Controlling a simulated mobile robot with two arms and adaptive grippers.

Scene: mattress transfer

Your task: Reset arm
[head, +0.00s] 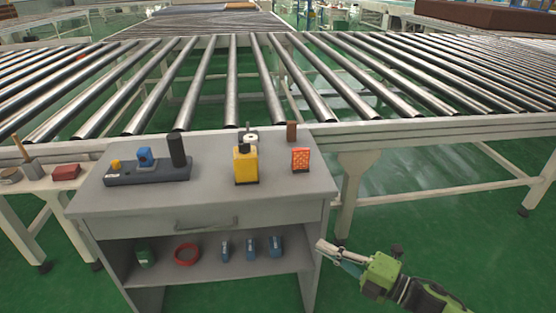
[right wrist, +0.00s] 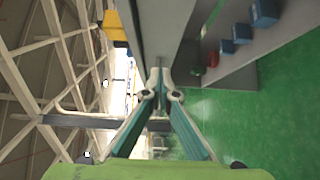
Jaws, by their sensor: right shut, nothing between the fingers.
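My right gripper (head: 322,246) is in the head view at the lower right, beside the right edge of the grey workbench (head: 215,207). Its fingers are together and hold nothing. In the right wrist view its fingertips (right wrist: 159,68) meet close to the workbench side (right wrist: 165,25); I cannot tell whether they touch it. The arm behind it is green and black. My left gripper does not show in the head view.
A yellow bottle-like object (head: 246,166), an orange-red grid block (head: 300,160) and a dark tray (head: 148,171) stand on the workbench. Small blue items (head: 251,248) and a red ring (head: 187,254) lie on its shelf. A roller conveyor (head: 232,85) runs behind. Green floor (head: 440,225) is open at right.

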